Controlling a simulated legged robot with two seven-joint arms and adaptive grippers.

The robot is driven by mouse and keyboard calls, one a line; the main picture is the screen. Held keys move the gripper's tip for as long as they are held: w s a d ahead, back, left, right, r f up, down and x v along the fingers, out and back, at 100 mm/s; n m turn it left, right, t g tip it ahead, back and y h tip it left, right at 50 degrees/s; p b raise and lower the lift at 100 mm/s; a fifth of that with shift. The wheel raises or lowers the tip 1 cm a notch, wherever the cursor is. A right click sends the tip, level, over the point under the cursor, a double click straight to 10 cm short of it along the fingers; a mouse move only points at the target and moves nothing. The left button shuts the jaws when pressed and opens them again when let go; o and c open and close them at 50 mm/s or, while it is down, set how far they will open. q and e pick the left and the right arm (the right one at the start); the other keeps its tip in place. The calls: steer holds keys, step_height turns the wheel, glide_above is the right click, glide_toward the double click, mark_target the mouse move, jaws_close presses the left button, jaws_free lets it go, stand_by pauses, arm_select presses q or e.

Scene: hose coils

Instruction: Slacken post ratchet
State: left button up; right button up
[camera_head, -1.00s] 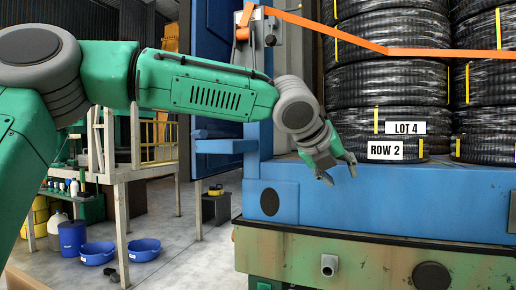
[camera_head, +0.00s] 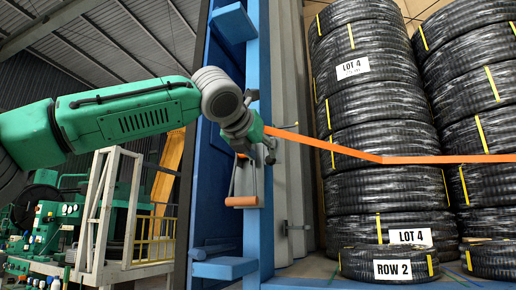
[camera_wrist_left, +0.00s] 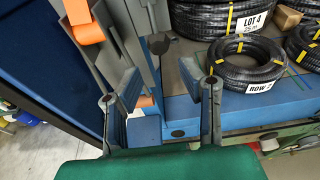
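The post ratchet (camera_head: 244,183), a grey fitting with an orange grip (camera_head: 243,201), is on the blue post left of the coils. An orange strap (camera_head: 350,150) runs from beside my left gripper rightward across the coils. My left gripper (camera_head: 264,150) is at the post, just above the ratchet grip and partly covering the strap's left end. Its fingers stand apart with nothing between them in the left wrist view (camera_wrist_left: 160,80). I cannot tell whether it touches the ratchet. An orange piece (camera_wrist_left: 85,22) shows at the wrist view's upper left. My right gripper is out of view.
Tall stacks of black hose coils (camera_head: 380,110) fill the right side, with a ROW 2 label (camera_head: 392,270) low down. A blue panel (camera_head: 222,120) stands left of the post. A railed platform (camera_head: 105,215) and green machinery are further left.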

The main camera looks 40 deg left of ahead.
mark_target(269, 163)
arm_select(q)
steer(key=shift+p+x, duration=1.45)
steer(key=shift+x, duration=1.75)
